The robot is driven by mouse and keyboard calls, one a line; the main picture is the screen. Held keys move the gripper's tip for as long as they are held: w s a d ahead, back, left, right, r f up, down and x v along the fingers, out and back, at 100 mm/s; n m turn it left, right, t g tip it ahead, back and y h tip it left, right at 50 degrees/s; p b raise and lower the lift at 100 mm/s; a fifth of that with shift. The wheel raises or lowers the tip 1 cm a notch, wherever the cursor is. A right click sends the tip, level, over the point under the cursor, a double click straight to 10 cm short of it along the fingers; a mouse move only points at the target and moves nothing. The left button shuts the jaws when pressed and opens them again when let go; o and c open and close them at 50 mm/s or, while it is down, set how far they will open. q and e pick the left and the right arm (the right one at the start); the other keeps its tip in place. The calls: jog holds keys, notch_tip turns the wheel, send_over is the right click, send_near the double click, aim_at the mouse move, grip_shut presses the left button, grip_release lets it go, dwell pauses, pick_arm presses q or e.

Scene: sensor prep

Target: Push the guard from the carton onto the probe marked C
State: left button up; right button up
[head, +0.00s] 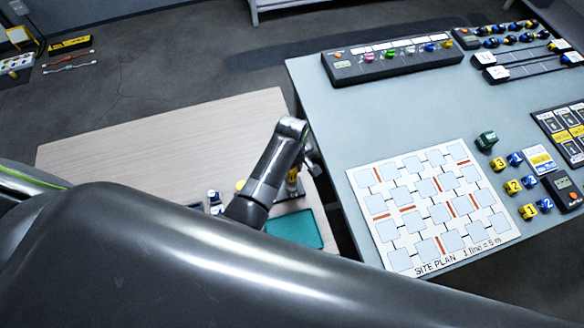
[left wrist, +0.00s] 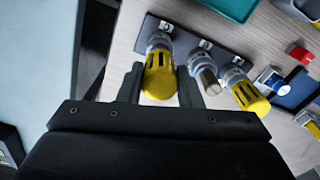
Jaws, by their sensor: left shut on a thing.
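In the left wrist view my left gripper (left wrist: 160,92) is shut on a yellow slotted guard (left wrist: 160,82). The guard's far end meets a grey probe (left wrist: 159,42) on a dark labelled strip (left wrist: 190,38); I cannot tell how far it is seated. The middle probe (left wrist: 206,78) has a bare metal tip. The third probe (left wrist: 232,73) wears another yellow guard (left wrist: 249,97). The label letters are too small to read surely. In the head view my left arm hides most of this spot. I cannot pick out the carton. My right gripper is out of view.
A teal tray (head: 295,229) lies on the wooden table (head: 150,145). A red block (left wrist: 300,53) and a dark blue tray (left wrist: 297,92) are right of the probes. The grey table (head: 330,120) holds a site plan (head: 432,205) and several small blocks.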

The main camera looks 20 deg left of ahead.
pick_arm(q)
jog(key=shift+f+b, duration=0.5)
jog(key=shift+f, duration=0.5)
jog(key=shift+f, duration=0.2)
jog(key=shift+c, duration=0.3)
dwell(0.3)
jog(key=o, duration=1.3)
jog(key=shift+r+p, duration=0.65)
jog(key=shift+p, duration=0.15)
jog(key=shift+r+p, duration=0.5)
jog(key=shift+r, duration=2.5)
